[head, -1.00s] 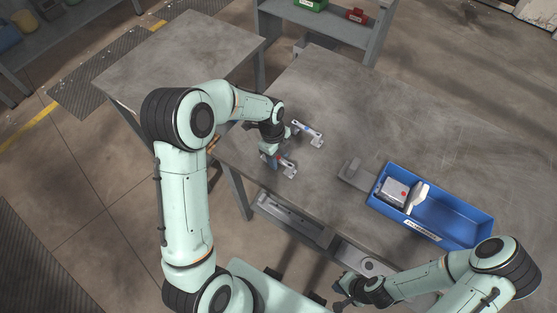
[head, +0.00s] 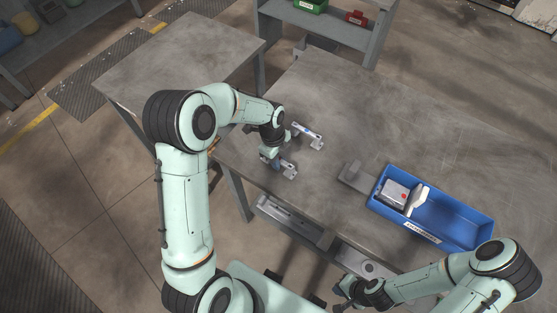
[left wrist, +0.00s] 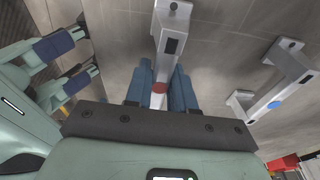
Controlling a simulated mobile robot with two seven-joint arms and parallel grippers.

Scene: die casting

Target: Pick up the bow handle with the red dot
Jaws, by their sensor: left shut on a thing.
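The bow handle with the red dot (left wrist: 160,60) is a grey metal bar with end feet. Its red dot shows between the blue fingers of my left gripper (left wrist: 160,92) in the left wrist view. In the head view this handle (head: 289,172) is at the near left edge of the table, partly hidden by my left gripper (head: 276,163), which is shut on it. A similar bow handle with a blue dot (head: 309,136) lies just behind it; it also shows at right in the left wrist view (left wrist: 268,107). My right gripper (head: 343,291) is at the bottom, away from the handles; its jaws are unclear.
A blue bin (head: 461,221) on the table's right holds a grey box with a red dot (head: 393,193) and a pale part (head: 418,198). A grey block (head: 354,174) lies left of the bin. The table's (head: 390,110) far middle is clear.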

